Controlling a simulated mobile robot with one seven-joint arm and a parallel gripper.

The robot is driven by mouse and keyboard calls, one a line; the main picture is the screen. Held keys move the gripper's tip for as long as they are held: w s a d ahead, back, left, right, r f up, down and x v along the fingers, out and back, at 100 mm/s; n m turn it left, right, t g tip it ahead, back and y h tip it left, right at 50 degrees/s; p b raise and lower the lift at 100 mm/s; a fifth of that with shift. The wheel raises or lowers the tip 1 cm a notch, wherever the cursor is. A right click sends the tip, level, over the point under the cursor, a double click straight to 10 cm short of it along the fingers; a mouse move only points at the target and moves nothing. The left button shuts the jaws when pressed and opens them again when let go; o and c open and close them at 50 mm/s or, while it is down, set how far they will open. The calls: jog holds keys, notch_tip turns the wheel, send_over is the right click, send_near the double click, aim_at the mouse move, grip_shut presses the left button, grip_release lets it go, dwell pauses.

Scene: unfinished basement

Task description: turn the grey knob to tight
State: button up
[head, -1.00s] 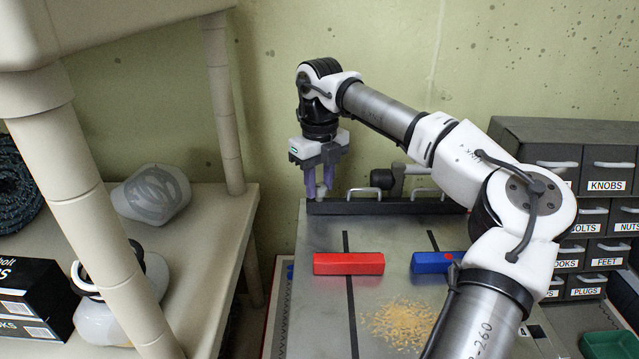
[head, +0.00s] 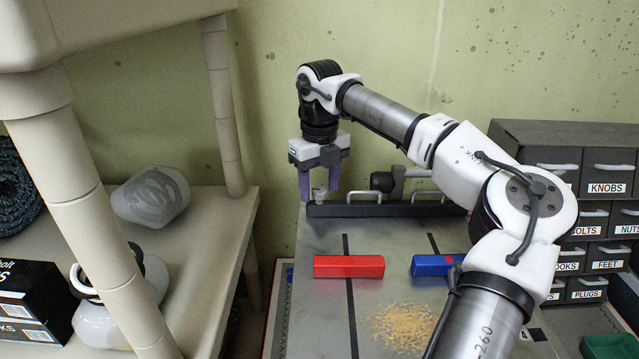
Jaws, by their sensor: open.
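A small grey knob (head: 319,193) stands at the left end of a dark bar (head: 385,210) at the back of the grey bench top. It is partly hidden by my gripper. My gripper (head: 319,190) points down over the knob, with its two purple fingers open, one on each side of it. I see a gap between the fingers and the knob; whether either finger touches it is too small to tell. No tight mark is readable from here.
Metal handles and a dark fitting (head: 390,178) stand along the bar, right of my gripper. A red block (head: 348,266), a blue block (head: 430,264) and sawdust (head: 402,325) lie on the bench. Labelled drawers (head: 590,215) stand right; a beige shelf (head: 215,220) stands left.

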aim_at(319, 190)
notch_tip(319, 190, up, 14)
jog(key=b, duration=0.1)
dwell(0.5)
jog(key=shift+f, duration=0.1)
